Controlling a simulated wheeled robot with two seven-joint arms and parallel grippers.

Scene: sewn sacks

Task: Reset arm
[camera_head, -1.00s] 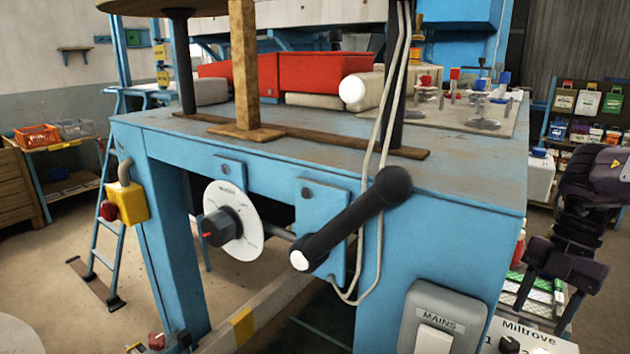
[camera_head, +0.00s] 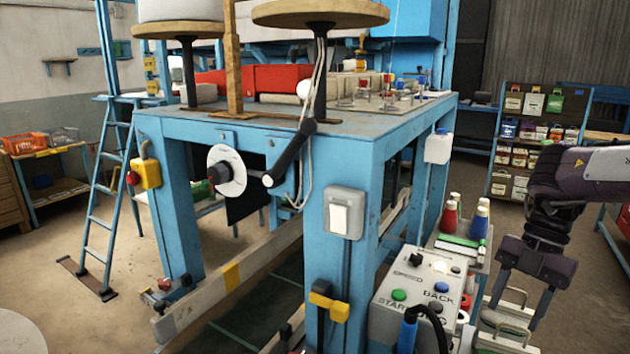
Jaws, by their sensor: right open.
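My right gripper (camera_head: 516,310) hangs at the right edge of the head view, with its dark fingers pointing down. It is open, and I see nothing held between the fingers. My right arm (camera_head: 590,175) comes in from the right edge. Pale items with handles show behind and below the fingers. My left gripper and left arm are not in view.
A blue sewing machine bench (camera_head: 270,124) with a black crank handle (camera_head: 290,155) fills the middle. A grey control box (camera_head: 425,295) stands close left of my right gripper. Bottles (camera_head: 449,218) sit on a small stand. A shelf rack (camera_head: 535,140) is behind. Floor is open at left.

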